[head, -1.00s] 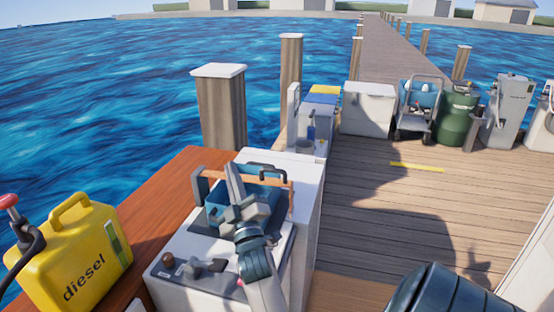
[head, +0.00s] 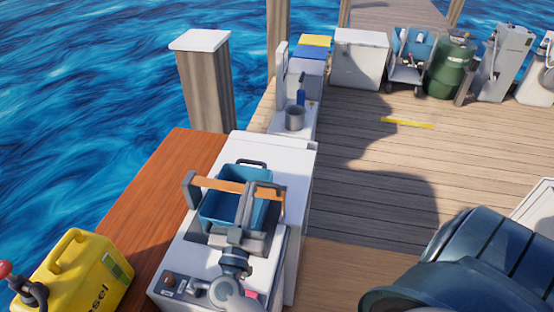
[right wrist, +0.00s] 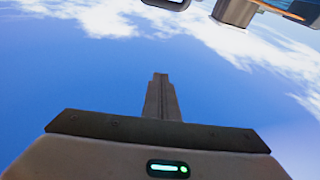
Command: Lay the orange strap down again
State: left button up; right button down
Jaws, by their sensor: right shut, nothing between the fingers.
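The orange strap (head: 216,184) runs across the top of an open blue box (head: 222,210), between a grey upright end piece (head: 190,188) on the left and the right side of the box. The box sits in the white console. My right gripper (head: 245,190) is shut and empty; its fingers point up over the strap's middle and hide part of it. I cannot tell whether they touch the strap. In the right wrist view the closed fingers (right wrist: 162,95) stand against sky, with an orange edge and a grey part at the top right. My left gripper is not in view.
A white-capped post (head: 203,85) rises behind. The wooden deck to the right is mostly clear.

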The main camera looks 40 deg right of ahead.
jog(key=f+g, duration=0.1)
jog(key=s+f, duration=0.1)
jog(key=shift+d+f+g+y, duration=0.15)
jog(key=shift+f+g+y, duration=0.15)
jog(key=shift+g, duration=0.1)
jog(key=shift+w, duration=0.1)
jog(key=w+d+f+b, duration=0.2)
jog(key=w+d+b, duration=0.3)
jog(key=d+b, duration=0.2)
jog(key=shift+w+f+b, duration=0.25)
jog(key=shift+w+b, duration=0.05)
jog(key=shift+b, duration=0.7)
jog(key=shift+d, duration=0.15)
